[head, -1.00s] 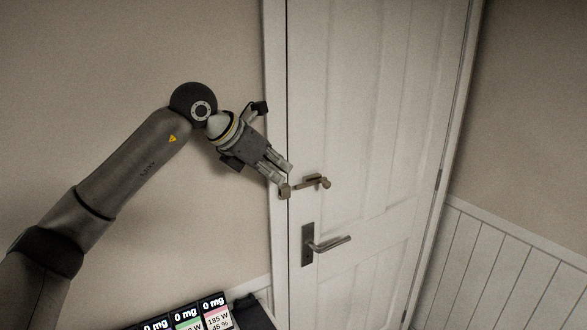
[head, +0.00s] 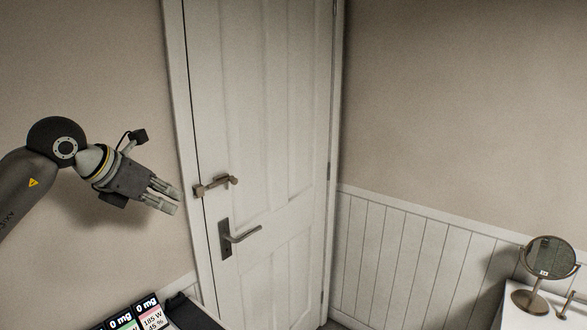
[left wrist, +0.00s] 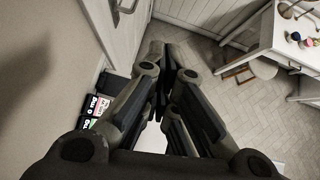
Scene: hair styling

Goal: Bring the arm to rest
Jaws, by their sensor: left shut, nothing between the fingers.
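My left gripper (head: 172,198) is in the left part of the head view, in front of the wall and left of the door. It is shut and empty, with its fingers pointing to the lower right, apart from the door. The left wrist view shows its fingers (left wrist: 165,75) close together with nothing held, over the floor. My right gripper is not in view.
The white door (head: 265,130) is closed, with a latch (head: 217,186) above a lever handle (head: 240,236). A round mirror (head: 549,258) stands on a white table (head: 515,300) at the lower right. The wrist view shows a stool (left wrist: 240,77) on the floor.

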